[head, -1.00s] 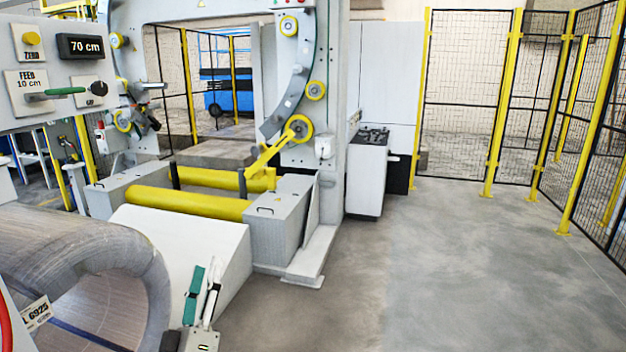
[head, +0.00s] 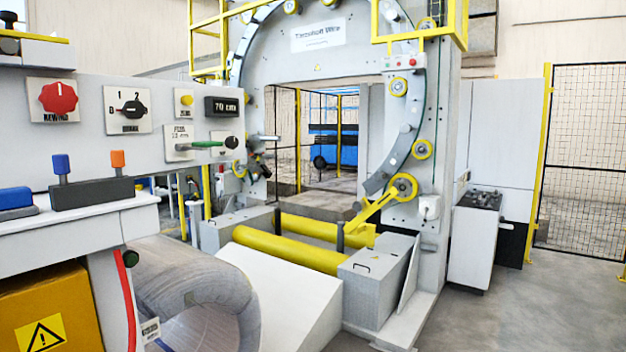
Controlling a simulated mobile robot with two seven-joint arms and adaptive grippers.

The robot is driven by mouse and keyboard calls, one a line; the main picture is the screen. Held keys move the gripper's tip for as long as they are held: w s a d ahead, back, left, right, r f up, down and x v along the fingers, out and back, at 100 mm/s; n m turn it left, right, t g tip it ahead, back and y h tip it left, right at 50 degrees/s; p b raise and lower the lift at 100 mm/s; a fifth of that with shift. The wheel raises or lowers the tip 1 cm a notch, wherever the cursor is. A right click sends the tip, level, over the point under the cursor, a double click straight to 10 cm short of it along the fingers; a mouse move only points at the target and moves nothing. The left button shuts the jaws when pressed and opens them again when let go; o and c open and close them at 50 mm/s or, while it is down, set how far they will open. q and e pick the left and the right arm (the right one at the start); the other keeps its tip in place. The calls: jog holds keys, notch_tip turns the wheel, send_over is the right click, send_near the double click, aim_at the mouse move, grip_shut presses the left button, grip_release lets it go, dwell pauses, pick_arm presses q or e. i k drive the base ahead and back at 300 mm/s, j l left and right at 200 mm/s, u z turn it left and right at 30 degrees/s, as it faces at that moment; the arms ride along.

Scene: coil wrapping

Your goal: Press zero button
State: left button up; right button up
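The zero button is a round yellow button (head: 186,100) on a small pale plate on the grey control panel (head: 75,140) in the head view. It sits left of a dark display (head: 224,106) that reads about 70 cm. Below it is the feed plate with a green-handled lever (head: 208,144). A black rotary switch (head: 132,109) marked 1 and 2 and a red knob (head: 58,97) marked rewind are to its left. Neither of my grippers shows in the head view now.
A large wrapped coil (head: 185,275) lies below the panel. A table with a black box bearing blue and orange levers (head: 92,193) stands at left. The ring machine (head: 425,180) with yellow rollers (head: 285,250) stands behind. Floor (head: 480,320) is clear at lower right.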

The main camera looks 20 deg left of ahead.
aim_at(186, 100)
jog(key=u, duration=1.25)
